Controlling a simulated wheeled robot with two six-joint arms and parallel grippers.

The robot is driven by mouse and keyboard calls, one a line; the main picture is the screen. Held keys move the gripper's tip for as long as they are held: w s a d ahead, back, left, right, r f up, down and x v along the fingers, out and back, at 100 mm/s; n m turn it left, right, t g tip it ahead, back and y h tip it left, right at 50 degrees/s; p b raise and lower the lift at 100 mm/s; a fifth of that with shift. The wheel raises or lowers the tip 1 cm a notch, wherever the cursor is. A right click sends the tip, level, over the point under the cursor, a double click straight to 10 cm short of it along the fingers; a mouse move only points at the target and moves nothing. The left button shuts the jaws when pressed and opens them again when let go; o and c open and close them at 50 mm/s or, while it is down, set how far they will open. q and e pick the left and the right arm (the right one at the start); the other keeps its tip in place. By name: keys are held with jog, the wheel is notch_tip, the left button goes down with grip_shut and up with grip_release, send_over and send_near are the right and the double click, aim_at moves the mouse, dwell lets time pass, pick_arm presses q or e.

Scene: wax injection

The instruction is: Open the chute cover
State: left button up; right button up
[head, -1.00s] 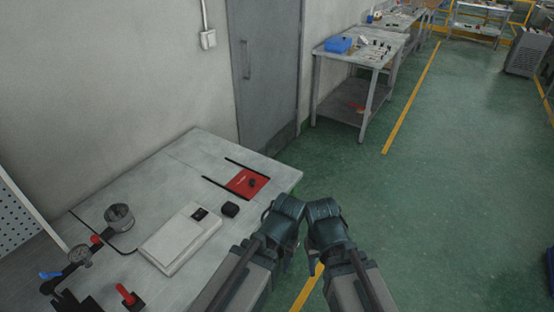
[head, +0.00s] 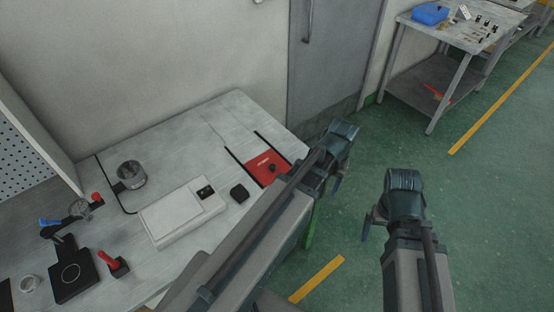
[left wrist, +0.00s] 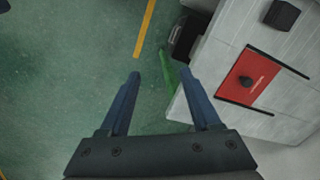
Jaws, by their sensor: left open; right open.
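The chute cover is a red plate (head: 262,166) with a black knob (head: 272,168), lying shut-looking between two black rails near the table's right end. It also shows in the left wrist view as a red plate (left wrist: 243,88), right of my left gripper (left wrist: 160,73). That gripper is open and empty, over the floor and table edge, apart from the knob. In the head view my left arm passes just right of the plate. My right gripper (head: 376,220) is open over the floor, farther right, with its fingers partly hidden.
The table (head: 185,135) carries a white scale (head: 180,212), a small black block (head: 239,193), a round metal pot (head: 131,174) and red-handled fixtures (head: 118,265). A green strip (head: 309,228) stands by the table's right edge.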

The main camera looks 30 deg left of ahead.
pick_arm(q)
jog(key=w+a+r+n, duration=0.1)
jog(key=w+a+n, duration=0.4)
jog(key=a, duration=0.5)
jog(key=r+n+p, duration=0.1)
jog(key=n+p, duration=0.1)
jog(key=n, duration=0.1)
send_over(272, 166)
jog(key=shift+h, duration=0.4)
notch_tip(272, 166, down, 14)
jog(key=b, duration=1.4)
jog(key=shift+w+r, duration=0.1)
jog(key=shift+r, duration=0.1)
grip_shut()
